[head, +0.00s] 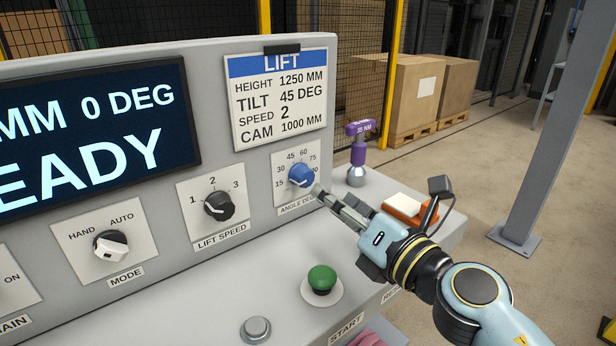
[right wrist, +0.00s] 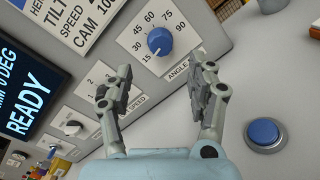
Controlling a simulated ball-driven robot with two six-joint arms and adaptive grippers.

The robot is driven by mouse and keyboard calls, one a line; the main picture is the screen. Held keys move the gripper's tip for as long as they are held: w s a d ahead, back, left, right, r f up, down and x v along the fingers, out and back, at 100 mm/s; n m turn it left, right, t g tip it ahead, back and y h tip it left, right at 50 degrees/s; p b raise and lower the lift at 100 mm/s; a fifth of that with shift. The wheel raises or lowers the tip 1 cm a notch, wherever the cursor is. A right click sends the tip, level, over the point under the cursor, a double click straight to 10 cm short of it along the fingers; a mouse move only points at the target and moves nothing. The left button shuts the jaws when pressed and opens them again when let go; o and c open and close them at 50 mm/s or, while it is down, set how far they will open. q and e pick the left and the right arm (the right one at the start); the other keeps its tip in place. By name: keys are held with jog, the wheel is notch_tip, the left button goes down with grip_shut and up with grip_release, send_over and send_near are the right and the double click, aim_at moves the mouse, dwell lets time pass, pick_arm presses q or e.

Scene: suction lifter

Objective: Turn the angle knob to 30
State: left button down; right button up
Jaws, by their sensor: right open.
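The blue angle knob (head: 301,175) sits on a white dial plate on the console's front panel, with marks including 15, 30, 45, 60, 75 and 90. It also shows in the right wrist view (right wrist: 160,41). Its pale pointer seems to lie toward the lower left, near the 15 end; the exact reading is unclear. The display (head: 95,130) shows 0 DEG. My right gripper (head: 326,196) is just to the lower right of the knob in the head view. In the right wrist view the gripper (right wrist: 160,78) is open and empty, its fingers apart below the knob. My left gripper is out of view.
The lift speed knob (head: 219,206) and mode knob (head: 110,246) sit left of the angle knob. A green button (head: 322,279) stands on the ledge below. A card (head: 282,100) lists TILT 45 DEG.

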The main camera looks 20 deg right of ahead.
aim_at(308, 179)
jog(key=x, duration=0.8)
jog(key=shift+w, duration=0.1)
jog(key=c, duration=1.1)
jog(key=m+p, duration=0.1)
jog(key=p, duration=0.1)
jog(key=m+p, duration=0.2)
jog(key=shift+r+m, duration=0.2)
jog(key=shift+m, duration=0.1)
jog(key=shift+c, duration=0.2)
jog(key=shift+m+p, duration=1)
jog(key=shift+p, duration=0.1)
jog(key=shift+f+m+g+p, duration=0.15)
jog(key=shift+m+g+p, duration=0.15)
jog(key=shift+m+p, duration=0.6)
jog(key=o, duration=1.1)
